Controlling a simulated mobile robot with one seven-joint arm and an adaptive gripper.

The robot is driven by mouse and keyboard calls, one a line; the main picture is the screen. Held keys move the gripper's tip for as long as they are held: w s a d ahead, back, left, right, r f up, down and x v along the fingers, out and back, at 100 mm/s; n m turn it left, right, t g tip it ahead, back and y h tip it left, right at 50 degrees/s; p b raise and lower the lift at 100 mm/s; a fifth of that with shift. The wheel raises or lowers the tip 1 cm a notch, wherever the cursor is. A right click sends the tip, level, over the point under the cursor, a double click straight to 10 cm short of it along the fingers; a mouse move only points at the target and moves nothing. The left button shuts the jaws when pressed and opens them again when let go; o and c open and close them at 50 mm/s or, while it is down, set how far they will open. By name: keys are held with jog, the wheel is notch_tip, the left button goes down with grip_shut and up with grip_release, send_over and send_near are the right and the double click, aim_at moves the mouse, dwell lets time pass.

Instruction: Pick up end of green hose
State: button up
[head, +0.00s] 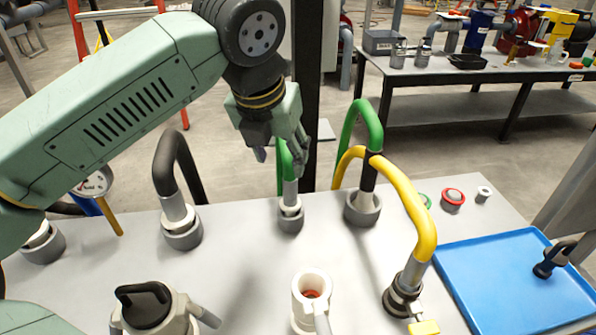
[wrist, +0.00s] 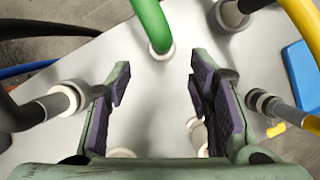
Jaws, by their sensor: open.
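The green hose (head: 284,170) stands with its lower end in a pale fitting, set in a grey socket (head: 290,218) on the bench. My gripper (head: 282,152) is above that end and hides part of the hose. In the wrist view, the green hose (wrist: 151,22) comes down from the top edge to the pale ring of its fitting (wrist: 161,51). My gripper (wrist: 157,92) is open and empty there, its two padded fingers on either side of the picture. The hose end shows in the gap beyond the fingertips, and I see no contact. Another green arc (head: 364,110) rises at the right to a black cuff.
A black hose (head: 177,152) stands left of the green hose. A yellow hose (head: 412,200) arches at the right, in front of the green arc. A blue tray (head: 500,285) lies at the right. A pot with a black handle (head: 145,305) is at the front left.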

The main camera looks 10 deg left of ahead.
aim_at(289, 179)
jog(key=x, duration=0.4)
jog(key=shift+w+f, duration=0.1)
jog(key=shift+p+x, duration=0.95)
jog(key=shift+x, duration=2.3)
jog(key=shift+w+d, duration=0.1)
jog(key=shift+c, duration=0.2)
grip_shut()
